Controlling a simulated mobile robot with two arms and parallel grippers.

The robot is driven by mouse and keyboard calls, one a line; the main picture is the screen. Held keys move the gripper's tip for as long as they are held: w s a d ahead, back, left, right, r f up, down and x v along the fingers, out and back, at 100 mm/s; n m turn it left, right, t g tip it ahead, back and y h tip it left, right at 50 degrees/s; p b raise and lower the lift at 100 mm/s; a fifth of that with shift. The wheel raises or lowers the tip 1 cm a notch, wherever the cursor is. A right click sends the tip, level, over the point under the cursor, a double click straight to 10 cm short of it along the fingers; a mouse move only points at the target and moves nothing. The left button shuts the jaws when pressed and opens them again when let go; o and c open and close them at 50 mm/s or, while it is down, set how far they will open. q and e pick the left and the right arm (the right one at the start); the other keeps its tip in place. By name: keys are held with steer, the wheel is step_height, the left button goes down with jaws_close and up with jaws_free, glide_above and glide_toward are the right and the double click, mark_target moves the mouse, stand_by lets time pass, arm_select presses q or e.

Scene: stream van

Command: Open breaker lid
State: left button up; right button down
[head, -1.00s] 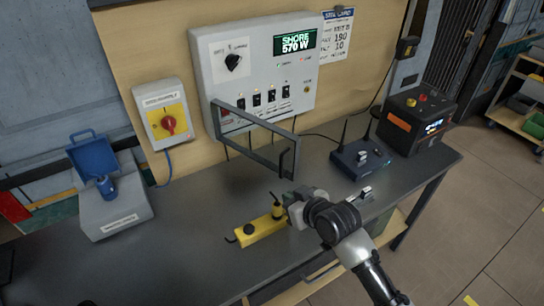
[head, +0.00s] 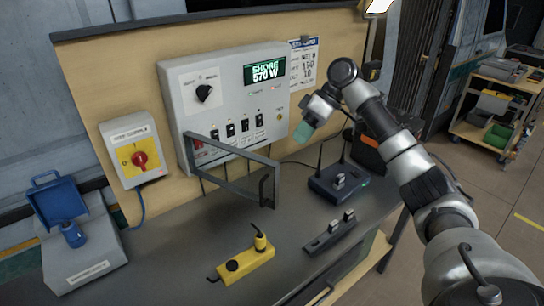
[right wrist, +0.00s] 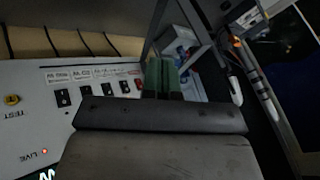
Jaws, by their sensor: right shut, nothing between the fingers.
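The grey wall panel (head: 215,75) carries a row of black breaker switches (head: 231,130) and a display reading 570 W. The breaker lid (head: 238,150), a grey frame with a dark handle (head: 264,190), stands swung out from the panel's lower part over the bench, leaving the switches exposed. My right gripper (head: 304,132) is raised in front of the panel's lower right edge, apart from the lid, with green fingertips together and empty. In the right wrist view its green fingers (right wrist: 162,76) overlap the view of the breaker row (right wrist: 92,92). My left gripper is not in view.
A yellow device (head: 246,262) and a dark power strip (head: 330,236) lie on the bench (head: 180,250). A blue router (head: 338,185) with antennas and a black box (head: 370,155) stand at right. A rotary switch box (head: 138,150) hangs left of the panel.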

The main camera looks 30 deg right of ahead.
mark_target(272, 173)
steer(key=a+f+p, duration=0.1)
steer(key=a+f, duration=0.1)
steer(key=a, duration=0.1)
steer(key=a+f+p, duration=0.1)
steer(key=a+f, duration=0.2)
steer(key=a+f+p, duration=0.1)
steer(key=a+f, duration=0.1)
steer(key=shift+s+a+f+p, duration=0.2)
steer(key=shift+s+a+p, duration=0.05)
steer(key=shift+a+p, duration=0.15)
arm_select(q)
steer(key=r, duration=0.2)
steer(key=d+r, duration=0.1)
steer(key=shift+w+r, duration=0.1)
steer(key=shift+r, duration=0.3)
arm_select(e)
steer(key=shift+f, duration=0.1)
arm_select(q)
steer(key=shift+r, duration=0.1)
arm_select(e)
steer(key=shift+a, duration=0.1)
